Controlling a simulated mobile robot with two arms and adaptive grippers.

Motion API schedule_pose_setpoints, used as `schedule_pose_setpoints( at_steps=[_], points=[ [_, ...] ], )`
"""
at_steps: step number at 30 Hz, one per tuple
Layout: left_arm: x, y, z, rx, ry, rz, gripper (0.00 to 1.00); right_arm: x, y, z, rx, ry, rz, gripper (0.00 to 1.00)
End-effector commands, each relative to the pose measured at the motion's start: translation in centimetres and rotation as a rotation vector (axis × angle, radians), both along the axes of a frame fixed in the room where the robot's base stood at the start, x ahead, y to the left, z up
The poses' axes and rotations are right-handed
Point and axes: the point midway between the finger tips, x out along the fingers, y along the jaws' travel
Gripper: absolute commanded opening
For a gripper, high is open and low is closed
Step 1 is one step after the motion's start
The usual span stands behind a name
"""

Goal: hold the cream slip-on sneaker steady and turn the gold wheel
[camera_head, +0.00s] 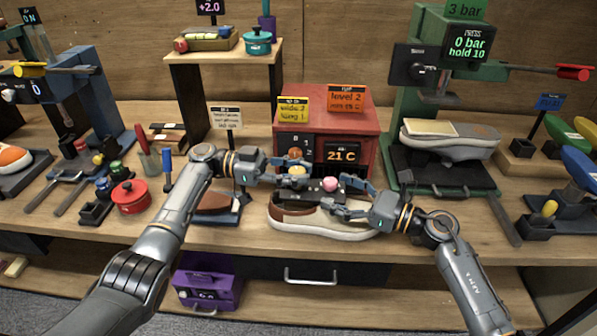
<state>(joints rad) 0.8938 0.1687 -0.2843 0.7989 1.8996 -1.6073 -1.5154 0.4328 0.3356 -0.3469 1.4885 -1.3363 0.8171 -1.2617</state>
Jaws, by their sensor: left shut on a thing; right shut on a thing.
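The cream slip-on sneaker (345,228), with a brown toe and a pale sole, lies on the bench in front of the red box. My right gripper (336,208) is shut on its upper edge at the opening; its fingers hide part of the shoe. The gold wheel (298,170) is a small yellowish knob low on the front of the red box, behind the shoe. My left gripper (300,176) is shut on the gold wheel from the left, partly covering it.
The red box (365,123) has a display reading "21 C" and a pink knob (330,184) right of the gold wheel. A green press (408,110) with a grey shoe stands right. A red pot (130,198) and tools lie left. A drawer handle (310,278) projects below the bench.

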Motion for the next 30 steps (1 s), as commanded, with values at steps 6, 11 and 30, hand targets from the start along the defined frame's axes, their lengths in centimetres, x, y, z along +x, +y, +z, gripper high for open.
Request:
schedule_pose_setpoints(
  at_steps=[6, 11, 30],
  points=[
    [-0.24, -0.09, -0.57, 0.009, 0.008, -0.073, 0.01, -0.09, 0.15, -0.10, 0.004, 0.005, 0.003, 0.37],
    [-0.40, -0.08, -0.56, 0.007, 0.009, -0.100, 0.01, -0.09, 0.11, -0.10, 0.004, 0.005, 0.003, 0.37],
    [-0.46, -0.04, -0.49, 0.005, 0.010, -0.108, 0.57, 0.06, -0.06, -0.09, 0.002, 0.004, -0.003, 0.37]
  ],
)
